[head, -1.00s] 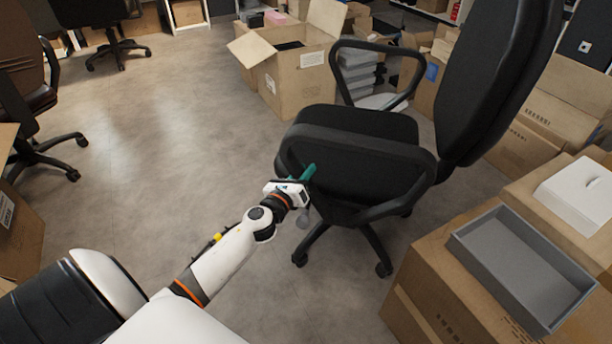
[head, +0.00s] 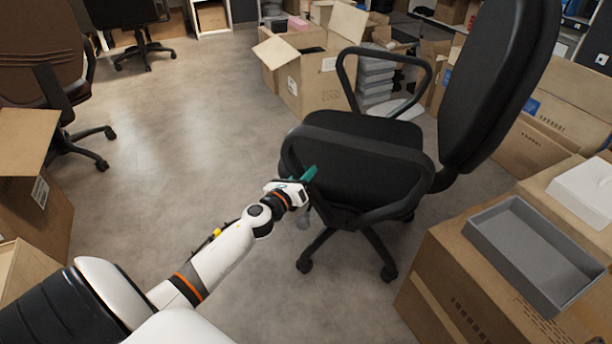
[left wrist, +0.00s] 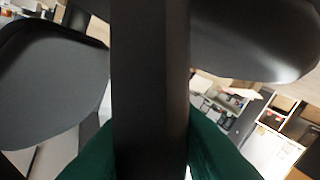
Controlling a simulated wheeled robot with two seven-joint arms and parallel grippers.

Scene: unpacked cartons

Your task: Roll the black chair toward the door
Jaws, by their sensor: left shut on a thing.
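The black chair (head: 365,150) stands upright on its wheeled base in the middle of the head view, its tall backrest (head: 500,85) on the right. My left gripper (head: 308,182) is shut on the chair's near armrest, at its left front part. In the left wrist view the black armrest bar (left wrist: 150,90) runs between the green fingers (left wrist: 215,150). My right gripper is in neither view. No door can be made out in these frames.
Open cartons (head: 318,85) stand behind the chair. A carton (head: 450,270) with a grey tray (head: 535,250) is close on the right. A brown chair (head: 45,60) and cartons (head: 35,180) line the left. The floor (head: 200,120) between is clear.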

